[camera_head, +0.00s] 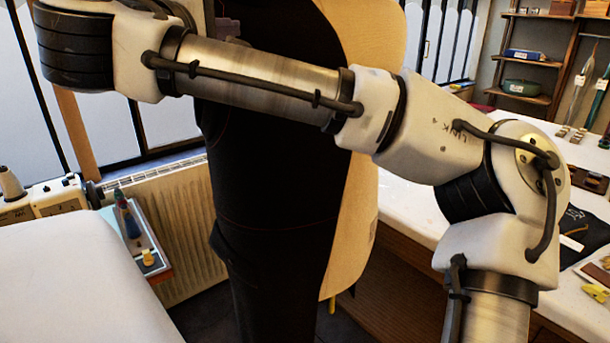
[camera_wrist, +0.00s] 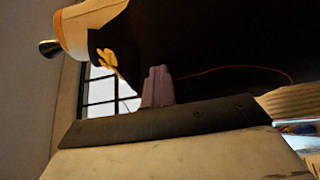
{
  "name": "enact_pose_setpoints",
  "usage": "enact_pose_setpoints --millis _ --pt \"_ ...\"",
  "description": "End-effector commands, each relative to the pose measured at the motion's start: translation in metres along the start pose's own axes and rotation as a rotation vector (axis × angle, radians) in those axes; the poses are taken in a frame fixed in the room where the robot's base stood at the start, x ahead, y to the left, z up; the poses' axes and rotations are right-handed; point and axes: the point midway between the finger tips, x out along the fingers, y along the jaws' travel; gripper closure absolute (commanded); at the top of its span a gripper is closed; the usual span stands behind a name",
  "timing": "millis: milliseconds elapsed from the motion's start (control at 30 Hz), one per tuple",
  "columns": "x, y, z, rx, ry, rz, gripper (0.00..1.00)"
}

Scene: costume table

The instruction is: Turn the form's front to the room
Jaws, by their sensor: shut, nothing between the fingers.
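The form (camera_head: 275,190) stands upright in the middle of the head view, partly hidden behind my arm. Its visible side is mostly black with a thin red line, and a cream panel (camera_head: 362,190) runs down its right side. In the wrist view the black form (camera_wrist: 220,45) appears sideways, with a cream shoulder, a dark neck cap (camera_wrist: 48,47) and a yellow ornament (camera_wrist: 108,60). My gripper (camera_wrist: 157,70) has its greyish-purple fingers shut and empty, close against the black surface. I cannot tell whether they touch it.
A white worktable (camera_head: 405,205) with tools and dark cloth lies right of the form. A white surface (camera_head: 70,290) fills the lower left, beside a small tray (camera_head: 150,250) and a sewing machine (camera_head: 50,197). A radiator (camera_head: 180,215) and windows stand behind.

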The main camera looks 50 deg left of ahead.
Motion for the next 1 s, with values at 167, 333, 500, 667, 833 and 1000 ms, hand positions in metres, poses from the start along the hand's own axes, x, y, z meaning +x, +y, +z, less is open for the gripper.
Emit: enact_pose_setpoints --millis 167,333,500,667,833,1000 --pt "0.000 0.000 -0.002 0.000 -0.002 0.000 1.00" --pt "0.000 0.001 -0.004 0.001 -0.001 0.002 1.00" --pt "0.005 0.006 -0.026 0.002 0.002 0.003 1.00" --pt "0.012 0.009 -0.049 0.002 0.002 0.003 1.00" --pt "0.016 0.009 -0.061 0.002 0.000 0.004 1.00" --pt "0.016 0.008 -0.062 0.002 -0.001 0.006 1.00"
